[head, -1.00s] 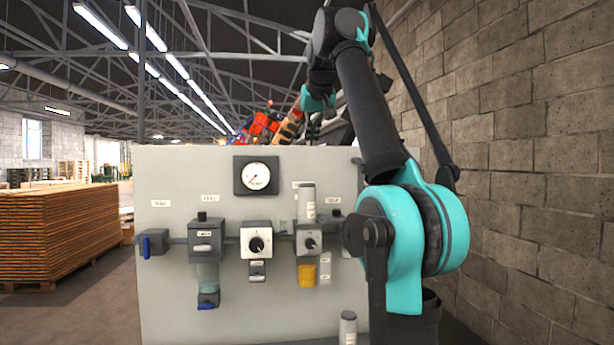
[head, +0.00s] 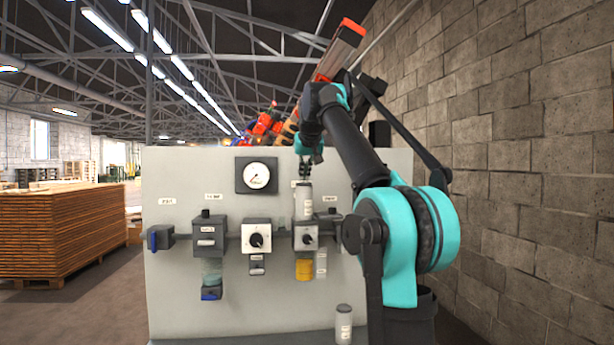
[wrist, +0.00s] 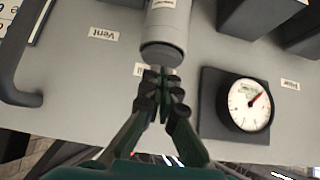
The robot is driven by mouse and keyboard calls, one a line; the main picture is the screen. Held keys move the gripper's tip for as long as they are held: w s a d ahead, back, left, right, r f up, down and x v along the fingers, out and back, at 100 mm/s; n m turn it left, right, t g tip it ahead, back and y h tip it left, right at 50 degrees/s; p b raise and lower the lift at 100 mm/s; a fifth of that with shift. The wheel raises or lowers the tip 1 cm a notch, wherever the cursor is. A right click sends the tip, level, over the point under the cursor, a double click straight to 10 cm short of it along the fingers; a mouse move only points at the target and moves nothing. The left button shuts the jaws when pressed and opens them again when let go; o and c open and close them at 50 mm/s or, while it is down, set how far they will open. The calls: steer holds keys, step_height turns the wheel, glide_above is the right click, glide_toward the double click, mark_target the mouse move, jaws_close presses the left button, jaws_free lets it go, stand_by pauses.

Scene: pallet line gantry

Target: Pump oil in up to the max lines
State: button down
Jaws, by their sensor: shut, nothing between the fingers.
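The lubricator (head: 306,236) has a bowl of yellow oil (head: 304,269) below its grey body and dial. Its max line is too small to make out. A pale grey cylinder with a label, which I take for the oil pump (head: 304,202), stands upright on top of the body. In the wrist view the cylinder (wrist: 167,28) has a dark end facing my gripper. My gripper (wrist: 163,75) is shut and empty, with its tips close to that dark end; I cannot tell whether they touch. In the head view my gripper (head: 309,172) is just above the cylinder.
A round gauge (head: 257,176) is on the panel (head: 180,300), left of my gripper. A knob regulator (head: 256,239), a clear bowl (head: 211,271) and a blue-handled valve (head: 159,239) line up leftward. A second labelled cylinder (head: 344,322) stands lower right. A brick wall (head: 530,180) is at right.

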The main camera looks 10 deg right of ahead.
mark_target(304, 184)
steer(key=shift+f, duration=0.3)
steer(key=shift+f, duration=0.8)
steer(key=shift+s, duration=0.1)
stand_by(0.4)
